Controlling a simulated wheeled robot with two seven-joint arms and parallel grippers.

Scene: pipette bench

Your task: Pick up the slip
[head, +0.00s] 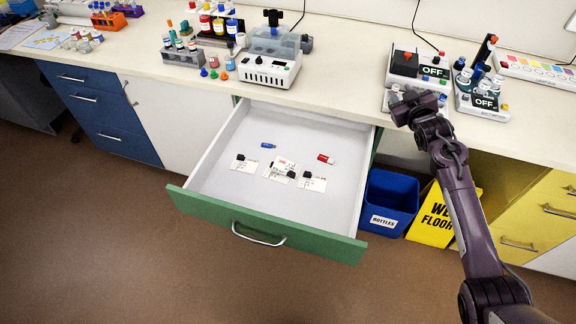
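Several small white paper slips lie on the floor of the open drawer: a left slip (243,167), a middle group of overlapping slips (279,172) and a right slip (314,185). Small black objects sit on or against them, and their print is too small to read. I cannot tell which one the task names. My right gripper (396,102) is at the bench's front edge, to the right of and above the drawer, well apart from the slips. Its fingers are too small and dark to judge. My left gripper is not in view.
The green-fronted drawer (268,226) stands pulled out. A blue item (268,145) and a red-and-white item (326,159) lie in it. A blue bin (391,203) and yellow floor sign (435,216) stand right of it. Bench devices crowd near my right gripper.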

